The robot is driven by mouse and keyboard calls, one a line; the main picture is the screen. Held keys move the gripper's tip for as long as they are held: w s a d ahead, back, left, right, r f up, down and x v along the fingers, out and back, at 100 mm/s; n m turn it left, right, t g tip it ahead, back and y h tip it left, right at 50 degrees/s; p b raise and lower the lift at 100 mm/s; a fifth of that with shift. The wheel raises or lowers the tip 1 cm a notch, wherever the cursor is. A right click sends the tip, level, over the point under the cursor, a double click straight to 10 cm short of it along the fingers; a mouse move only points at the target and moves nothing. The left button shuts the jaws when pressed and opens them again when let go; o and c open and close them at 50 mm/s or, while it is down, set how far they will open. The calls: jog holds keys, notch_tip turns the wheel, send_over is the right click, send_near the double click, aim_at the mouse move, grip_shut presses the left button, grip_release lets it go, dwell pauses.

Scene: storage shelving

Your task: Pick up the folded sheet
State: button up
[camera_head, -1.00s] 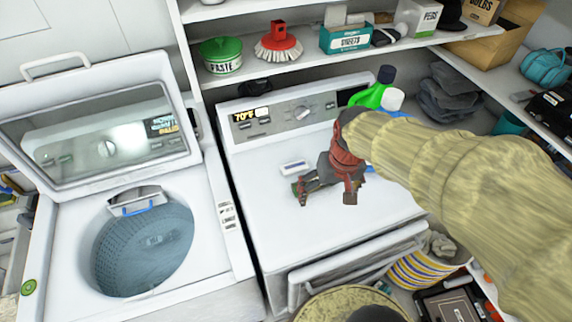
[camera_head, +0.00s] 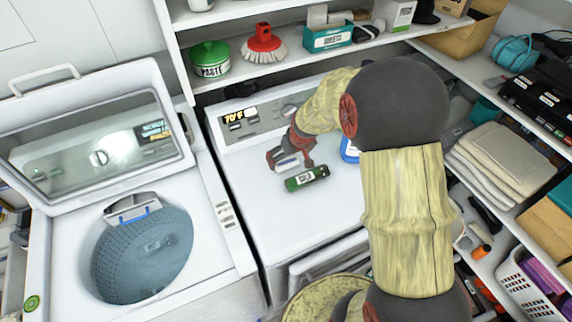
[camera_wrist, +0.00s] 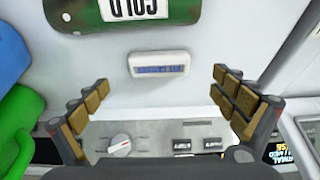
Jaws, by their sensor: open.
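A stack of cream folded cloth (camera_head: 507,160), which looks like folded sheets, lies on the right-hand shelf in the head view. My gripper (camera_head: 290,160) is well to its left, low over the dryer top. In the wrist view my gripper (camera_wrist: 160,80) has its two fingers spread wide with nothing between them. The wrist view shows a small white device (camera_wrist: 160,64) on the dryer top, just beyond the fingertips. The folded cloth is not in the wrist view.
A green can (camera_head: 306,179) marked COLD lies on the dryer top (camera_head: 285,220) near my gripper. A blue bottle (camera_head: 349,150) stands partly behind my arm. The washer lid (camera_head: 95,140) is open at left. A white basket (camera_head: 528,290) sits below the right shelf.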

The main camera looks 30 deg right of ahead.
aim_at(287, 162)
jog(key=x, duration=0.5)
jog(key=shift+d, duration=0.1)
jog(key=shift+r, duration=0.1)
jog(key=shift+c, duration=0.3)
jog(key=c, duration=0.8)
